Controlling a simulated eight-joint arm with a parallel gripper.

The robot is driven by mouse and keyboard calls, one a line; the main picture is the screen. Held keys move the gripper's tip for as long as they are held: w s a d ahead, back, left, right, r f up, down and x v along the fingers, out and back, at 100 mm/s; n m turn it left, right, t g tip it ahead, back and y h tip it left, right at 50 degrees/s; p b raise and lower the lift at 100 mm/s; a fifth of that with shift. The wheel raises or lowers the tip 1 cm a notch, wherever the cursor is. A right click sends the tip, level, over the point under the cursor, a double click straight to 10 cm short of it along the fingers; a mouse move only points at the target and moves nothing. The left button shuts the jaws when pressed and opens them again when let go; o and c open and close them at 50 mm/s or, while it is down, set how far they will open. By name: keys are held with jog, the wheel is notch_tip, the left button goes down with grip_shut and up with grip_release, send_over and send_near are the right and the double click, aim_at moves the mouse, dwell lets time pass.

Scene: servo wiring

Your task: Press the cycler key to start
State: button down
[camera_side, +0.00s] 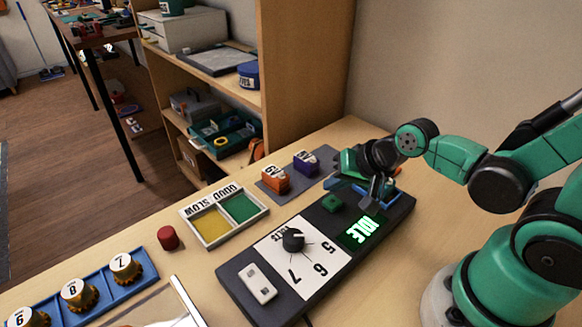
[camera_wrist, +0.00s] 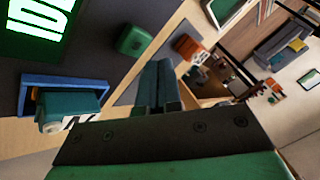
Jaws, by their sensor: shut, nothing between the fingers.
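The cycler (camera_side: 285,267) is a long dark box on the bench. Its green key (camera_side: 331,203) stands near the lit display (camera_side: 361,231), which reads IDLE. In the wrist view the green key (camera_wrist: 135,36) is ahead of my fingers and a little left. My gripper (camera_side: 370,201) is shut and empty, above the cycler's far end, apart from the key. Its closed fingers also show in the wrist view (camera_wrist: 158,85). A blue cradle (camera_wrist: 24,92) at that end holds a teal servo (camera_wrist: 70,104); my gripper partly hides this in the side view.
The dial (camera_side: 293,240) points among printed numbers beside a white switch (camera_side: 258,283). Orange (camera_side: 274,179) and purple (camera_side: 306,162) blocks stand behind. A yellow-green tray (camera_side: 225,217), red cylinder (camera_side: 167,238) and blue rack (camera_side: 100,289) lie left. A wooden shelf (camera_side: 300,75) rises behind.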

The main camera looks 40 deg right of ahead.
jog(key=shift+r, duration=2.15)
jog(key=r+n, duration=0.1)
jog(key=n, duration=0.1)
jog(key=r+n, duration=0.1)
jog(key=n, duration=0.2)
jog(key=r+n+h, duration=0.1)
jog(key=n, duration=0.1)
jog(key=shift+s+d+n, duration=0.1)
jog(key=shift+s+n, duration=0.2)
jog(key=shift+s, duration=0.1)
notch_tip(320, 180, up, 5)
jog(key=g, duration=0.7)
send_over(334, 203)
jog(key=shift+w+d+f, duration=0.1)
jog(key=shift+w+f, duration=0.05)
jog(key=shift+w, duration=0.1)
